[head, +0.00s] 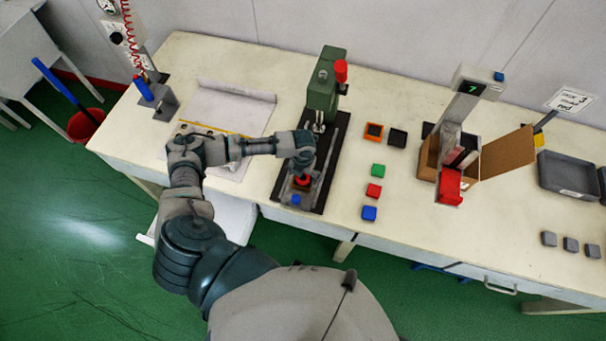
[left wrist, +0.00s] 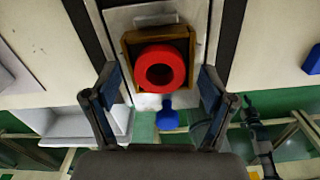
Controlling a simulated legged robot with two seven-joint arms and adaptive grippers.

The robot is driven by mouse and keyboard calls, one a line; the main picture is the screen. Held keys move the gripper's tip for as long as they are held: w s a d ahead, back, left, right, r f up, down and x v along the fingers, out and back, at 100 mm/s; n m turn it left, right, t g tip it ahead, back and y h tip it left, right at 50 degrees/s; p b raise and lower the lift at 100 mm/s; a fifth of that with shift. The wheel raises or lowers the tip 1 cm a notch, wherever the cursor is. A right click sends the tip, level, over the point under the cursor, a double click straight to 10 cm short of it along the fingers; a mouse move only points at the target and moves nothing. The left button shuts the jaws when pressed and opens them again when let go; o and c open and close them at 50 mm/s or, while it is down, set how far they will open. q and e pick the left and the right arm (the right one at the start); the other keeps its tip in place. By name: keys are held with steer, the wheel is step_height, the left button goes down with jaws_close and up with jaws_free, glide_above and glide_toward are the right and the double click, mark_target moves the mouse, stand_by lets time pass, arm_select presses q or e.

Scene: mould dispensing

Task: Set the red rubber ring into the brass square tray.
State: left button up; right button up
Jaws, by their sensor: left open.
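The red rubber ring (left wrist: 160,51) lies over the brass square tray (left wrist: 159,34); it looks flat and within the tray's walls, its near edge close to the near wall. How deep it sits cannot be told. In the head view the ring (head: 301,181) shows just below my left gripper (head: 303,165), at the front of the press base. My left gripper (left wrist: 159,74) is open, with one finger on each side of the tray and ring, apart from both. My right gripper is not in view.
The green press (head: 325,85) stands behind the tray on a dark base. A blue knob (left wrist: 167,117) is in front of the tray.

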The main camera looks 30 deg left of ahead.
arm_select(q)
step_height(320, 180, up, 12)
stand_by(0.5)
